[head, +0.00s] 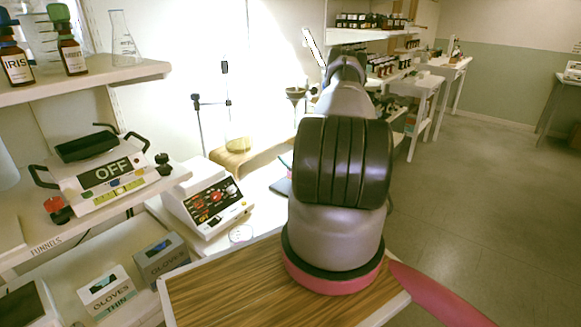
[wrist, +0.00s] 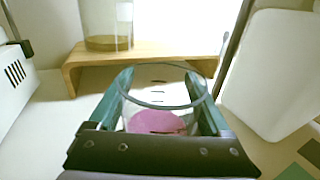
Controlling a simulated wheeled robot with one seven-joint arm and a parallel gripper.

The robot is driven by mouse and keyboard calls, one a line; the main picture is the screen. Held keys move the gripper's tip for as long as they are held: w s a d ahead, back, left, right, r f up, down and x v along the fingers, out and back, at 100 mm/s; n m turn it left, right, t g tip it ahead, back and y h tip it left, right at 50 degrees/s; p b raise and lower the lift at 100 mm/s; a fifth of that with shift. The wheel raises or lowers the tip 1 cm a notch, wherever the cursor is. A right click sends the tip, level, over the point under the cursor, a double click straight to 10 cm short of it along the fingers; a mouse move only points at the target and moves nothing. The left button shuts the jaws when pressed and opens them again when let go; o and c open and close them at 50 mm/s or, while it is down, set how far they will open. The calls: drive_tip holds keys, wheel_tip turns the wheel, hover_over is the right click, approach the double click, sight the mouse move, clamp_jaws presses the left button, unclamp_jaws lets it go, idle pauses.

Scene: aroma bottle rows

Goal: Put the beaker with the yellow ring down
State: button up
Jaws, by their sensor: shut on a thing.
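My gripper (wrist: 159,78) is shut on a clear beaker (wrist: 157,104), its two teal fingers on either side of the glass. The beaker's round rim faces the wrist camera, and a pink-purple disc or content shows low inside it. I cannot make out a yellow ring on it. The dark gripper body hides its lower part, so I cannot tell whether it touches the surface. In the head view my arm hides the gripper and the held beaker.
A wooden stand (wrist: 200,52) is just beyond the beaker, bearing a glass vessel (wrist: 105,22) with amber content. A white rounded panel (wrist: 275,75) is at right, a white vented device (wrist: 12,82) at left. In the head view, a white instrument (head: 205,200) stands left of my arm.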

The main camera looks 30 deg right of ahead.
drive_tip(key=shift+f, duration=1.65)
drive_tip(key=shift+f, duration=0.15)
drive_tip(key=o, duration=1.4)
